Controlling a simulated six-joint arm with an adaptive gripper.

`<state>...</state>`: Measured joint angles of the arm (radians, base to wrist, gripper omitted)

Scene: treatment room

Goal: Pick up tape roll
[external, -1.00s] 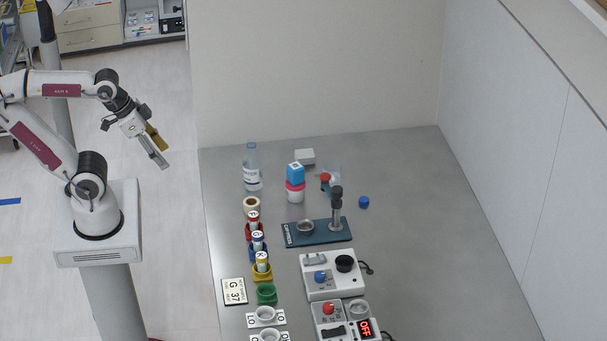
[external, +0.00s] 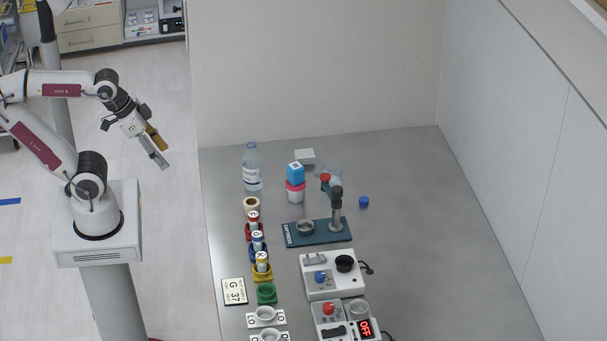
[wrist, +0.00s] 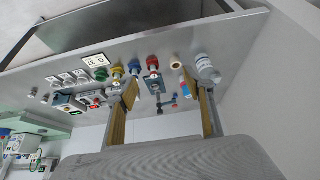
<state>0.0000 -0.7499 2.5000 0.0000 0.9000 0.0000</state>
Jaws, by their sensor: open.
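The tape roll (external: 251,204) is a small tan ring with a pale centre. It lies on the grey table near its left edge, between the water bottle and the red cup. It also shows in the wrist view (wrist: 176,65), between my fingers in the picture but well beyond them. My gripper (external: 160,148) is open and empty, to the left of the table and well above the floor. In the wrist view, both tan-padded fingers of my gripper (wrist: 167,98) stand wide apart with nothing between them.
The water bottle (external: 252,167) stands just behind the roll. The red cup (external: 253,228) with a vial is close in front, with blue (external: 259,253) and yellow (external: 263,274) ones beyond. A stand on a dark base (external: 318,238) is to the right. The table's right side is clear.

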